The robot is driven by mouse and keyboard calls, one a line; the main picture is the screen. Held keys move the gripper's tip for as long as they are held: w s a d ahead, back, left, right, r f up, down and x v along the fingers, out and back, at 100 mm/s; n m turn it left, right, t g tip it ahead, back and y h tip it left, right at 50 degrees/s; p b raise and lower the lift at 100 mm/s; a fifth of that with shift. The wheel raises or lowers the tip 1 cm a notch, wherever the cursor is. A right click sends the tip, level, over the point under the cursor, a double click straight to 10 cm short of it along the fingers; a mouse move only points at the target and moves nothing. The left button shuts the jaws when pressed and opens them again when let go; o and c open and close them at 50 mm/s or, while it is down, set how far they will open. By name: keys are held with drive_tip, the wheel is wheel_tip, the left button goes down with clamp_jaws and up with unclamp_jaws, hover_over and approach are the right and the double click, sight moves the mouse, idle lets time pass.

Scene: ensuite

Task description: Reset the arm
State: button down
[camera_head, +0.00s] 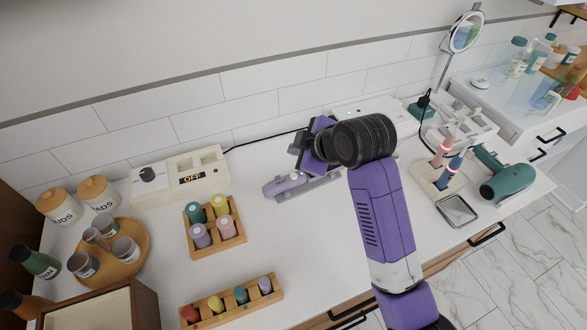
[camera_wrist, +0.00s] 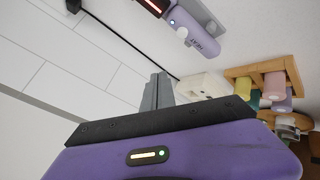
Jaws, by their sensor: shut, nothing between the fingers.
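My arm reaches in from the bottom right in the head view, with a purple link and a black wrist joint. My gripper (camera_head: 296,148) is over the back of the white counter, near the tiled wall, and points left. In the wrist view my gripper's grey fingers (camera_wrist: 157,90) are together, with nothing between them. A lavender styling tool (camera_head: 285,184) lies on a grey holder just below my gripper in the head view. It also shows at the top of the wrist view (camera_wrist: 205,38), apart from the fingers.
A white box marked OFF (camera_head: 190,180) stands at the back left. Wooden racks (camera_head: 229,240) of coloured bottles and a round tray (camera_head: 142,235) are left. The middle counter is clear.

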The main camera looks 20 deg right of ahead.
idle(0.5)
drive_tip(key=w+d+r+m+t, duration=0.1)
drive_tip(key=w+r+m+t, duration=0.25)
drive_tip(key=r, duration=0.25)
drive_tip(key=s+f+m, duration=0.2)
drive_tip(key=s, duration=1.3)
drive_tip(key=s+f+m+t+h, duration=0.1)
drive_tip(key=s+f+m, duration=0.1)
drive_tip(key=s, duration=1.3)
drive_tip(key=s+a+f+m+t+h, duration=0.1)
drive_tip(key=s+f+m, duration=0.2)
drive_tip(key=s, duration=1.3)
drive_tip(key=shift+m, duration=0.45)
